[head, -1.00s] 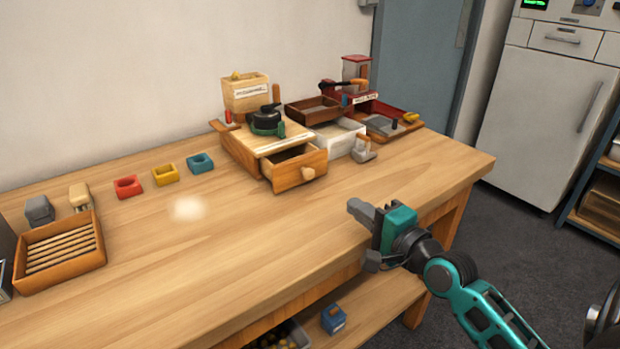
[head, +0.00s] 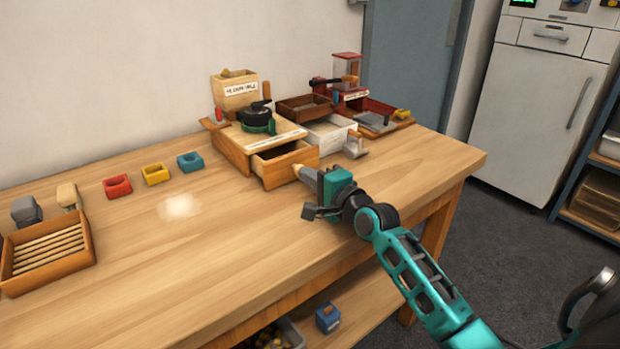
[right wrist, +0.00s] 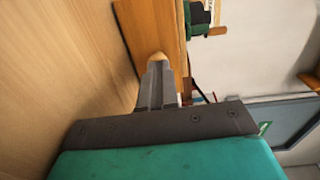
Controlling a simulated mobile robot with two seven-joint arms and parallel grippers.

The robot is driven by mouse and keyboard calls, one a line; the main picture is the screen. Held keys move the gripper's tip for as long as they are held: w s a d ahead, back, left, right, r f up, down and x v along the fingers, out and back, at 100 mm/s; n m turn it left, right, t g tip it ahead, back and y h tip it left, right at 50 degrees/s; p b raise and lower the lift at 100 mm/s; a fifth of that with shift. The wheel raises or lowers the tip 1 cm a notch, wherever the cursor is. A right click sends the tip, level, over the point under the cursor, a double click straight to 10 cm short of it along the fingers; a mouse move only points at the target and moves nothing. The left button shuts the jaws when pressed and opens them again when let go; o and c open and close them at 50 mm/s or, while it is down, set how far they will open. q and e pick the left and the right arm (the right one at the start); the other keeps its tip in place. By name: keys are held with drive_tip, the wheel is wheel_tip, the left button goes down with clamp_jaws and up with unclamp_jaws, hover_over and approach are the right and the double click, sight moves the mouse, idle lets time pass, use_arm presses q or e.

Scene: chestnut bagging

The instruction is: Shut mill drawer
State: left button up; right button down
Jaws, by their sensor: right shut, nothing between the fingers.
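The wooden mill (head: 238,145) stands toward the back of the table, with a black and green crank part on top. Its drawer (head: 275,171) is pulled out at the front, toward me. My right gripper (head: 306,176) is shut and empty, with its tips at the drawer's pale knob. In the right wrist view, the shut fingers (right wrist: 155,85) point at the rounded knob (right wrist: 157,57), which shows just beyond the tips. I cannot tell whether they touch it. The drawer front (right wrist: 150,28) is behind the knob. My left gripper is not in view.
A white box (head: 330,133) and a red mill (head: 349,75) stand right of the wooden mill. Red, yellow and teal cups (head: 190,162), a slatted wooden tray (head: 47,255) and a pale powdery patch (head: 180,207) are to the left. The front table middle is clear.

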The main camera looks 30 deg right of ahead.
sight(293, 161)
drive_tip(key=shift+w, duration=0.15)
drive_tip(key=w, duration=0.6)
drive_tip(key=shift+w+a+f+b, duration=0.1)
drive_tip(key=shift+w+a+b, duration=0.15)
drive_tip(key=shift+b, duration=0.15)
drive_tip(key=shift+w, duration=0.35)
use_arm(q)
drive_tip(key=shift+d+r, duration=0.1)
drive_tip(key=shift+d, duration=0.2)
use_arm(e)
drive_tip(key=shift+r, duration=0.4)
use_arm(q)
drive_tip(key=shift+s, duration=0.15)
